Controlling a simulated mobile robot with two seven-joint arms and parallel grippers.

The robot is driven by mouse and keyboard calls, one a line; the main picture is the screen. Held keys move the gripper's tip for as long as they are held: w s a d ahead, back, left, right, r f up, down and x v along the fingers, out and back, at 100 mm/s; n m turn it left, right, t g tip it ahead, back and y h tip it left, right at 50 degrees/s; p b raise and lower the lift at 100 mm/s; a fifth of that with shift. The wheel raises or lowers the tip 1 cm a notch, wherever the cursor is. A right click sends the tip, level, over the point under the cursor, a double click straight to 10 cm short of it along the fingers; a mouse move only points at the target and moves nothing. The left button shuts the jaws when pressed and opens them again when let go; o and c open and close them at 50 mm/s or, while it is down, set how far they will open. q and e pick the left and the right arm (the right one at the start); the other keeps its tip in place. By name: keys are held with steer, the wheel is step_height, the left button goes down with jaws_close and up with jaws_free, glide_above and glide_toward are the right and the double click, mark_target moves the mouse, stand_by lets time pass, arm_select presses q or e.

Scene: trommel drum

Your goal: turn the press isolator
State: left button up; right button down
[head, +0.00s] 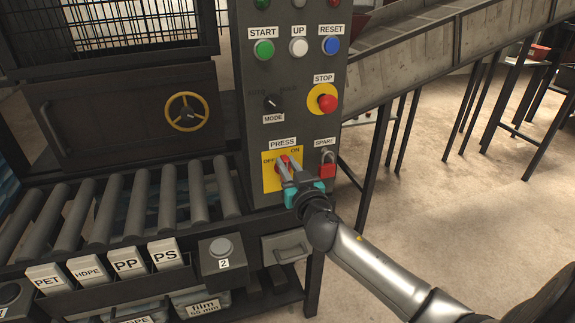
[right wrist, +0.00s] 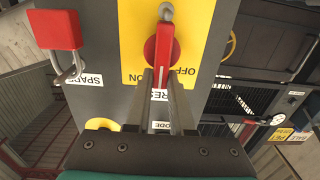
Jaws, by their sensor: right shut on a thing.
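The press isolator is a red rotary handle (head: 284,161) on a yellow plate (head: 268,182) marked OFF and ON, under the PRESS label on the grey panel. My right gripper (head: 285,168) reaches it from the lower right. In the right wrist view the red handle (right wrist: 162,52) lies between the two fingers (right wrist: 160,88), which are shut on its end. A small grey metal piece (right wrist: 166,12) shows at the handle's other end. The handle's exact setting is hard to tell because the fingers cover part of it. My left gripper is not in view.
A red padlock (head: 327,168) hangs under the SPARE label, right of the isolator. The red STOP button (head: 327,103) and black MODE knob (head: 272,103) sit above. Rollers (head: 135,205) lie left, a grey box with button 2 (head: 222,262) below.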

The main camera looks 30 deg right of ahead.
mark_target(272, 169)
steer(key=shift+a+n, duration=0.1)
steer(key=shift+n, duration=0.2)
steer(key=n, duration=0.4)
steer(key=a+f+n+p, duration=0.1)
steer(key=n, duration=0.4)
steer(key=a+n, duration=0.1)
steer(key=n, duration=0.3)
steer(key=shift+w+a+f+n+p, duration=0.15)
steer(key=shift+w+f+n+p, duration=0.15)
steer(key=shift+f+p, duration=0.1)
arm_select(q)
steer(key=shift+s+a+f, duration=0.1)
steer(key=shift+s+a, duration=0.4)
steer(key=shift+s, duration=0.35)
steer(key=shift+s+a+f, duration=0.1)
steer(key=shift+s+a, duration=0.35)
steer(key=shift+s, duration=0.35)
arm_select(e)
steer(key=shift+a+f+n, duration=0.1)
steer(key=shift+f+n, duration=0.15)
steer(key=shift+n, duration=0.7)
steer(key=shift+f+n, duration=0.2)
steer(key=shift+n, duration=0.75)
steer(key=c, duration=0.8)
jaws_free()
